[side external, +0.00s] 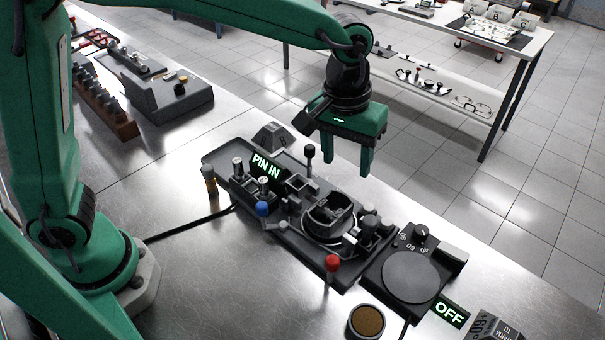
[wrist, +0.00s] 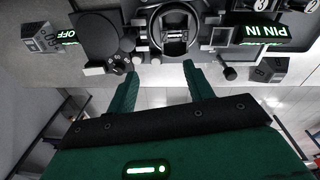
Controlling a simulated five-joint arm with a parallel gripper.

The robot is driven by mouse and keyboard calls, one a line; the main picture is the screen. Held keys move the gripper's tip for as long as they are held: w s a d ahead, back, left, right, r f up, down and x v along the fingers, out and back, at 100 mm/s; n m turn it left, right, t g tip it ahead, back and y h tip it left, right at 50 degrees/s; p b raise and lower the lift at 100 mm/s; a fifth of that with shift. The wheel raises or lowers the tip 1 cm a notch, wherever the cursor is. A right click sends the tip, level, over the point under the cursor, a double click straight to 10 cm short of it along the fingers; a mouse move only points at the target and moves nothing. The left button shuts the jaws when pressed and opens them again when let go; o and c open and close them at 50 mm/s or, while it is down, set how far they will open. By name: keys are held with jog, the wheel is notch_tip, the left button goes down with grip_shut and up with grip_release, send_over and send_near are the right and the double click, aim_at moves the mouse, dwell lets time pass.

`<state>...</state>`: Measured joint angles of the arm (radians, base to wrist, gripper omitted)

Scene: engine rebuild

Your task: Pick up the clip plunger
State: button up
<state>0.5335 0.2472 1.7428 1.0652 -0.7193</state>
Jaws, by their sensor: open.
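My gripper (side external: 347,164) is open and empty, with its fingers pointing down above the far side of the dark fixture tray (side external: 218,160). In the wrist view my gripper (wrist: 158,66) shows two spread fingers with nothing between them. I cannot tell for sure which part is the clip plunger. A black-knobbed plunger (side external: 310,151) stands upright at the tray's far edge, left of my fingers; it also shows in the wrist view (wrist: 230,73). A red-knobbed one (side external: 332,264) stands at the near edge, and a blue-knobbed one (side external: 262,208) at the near left.
A round holder (side external: 330,215) sits mid-tray. A lit "PIN IN" sign (side external: 266,165) is at its left. A round dial plate (side external: 410,277) and an "OFF" sign (side external: 449,314) are at right. An amber-topped cup (side external: 367,321) is in front. Bare bench lies at the near left.

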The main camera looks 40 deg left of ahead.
send_over(371, 220)
jog(key=shift+g, duration=0.4)
notch_tip(371, 220, down, 5)
jog(key=shift+w+r, duration=0.1)
jog(key=shift+r, duration=0.05)
jog(key=shift+f, duration=1.3)
jog(key=shift+f, duration=0.15)
jog(key=shift+f, duration=2.5)
jog(key=shift+c, duration=0.2)
jog(key=c, duration=1)
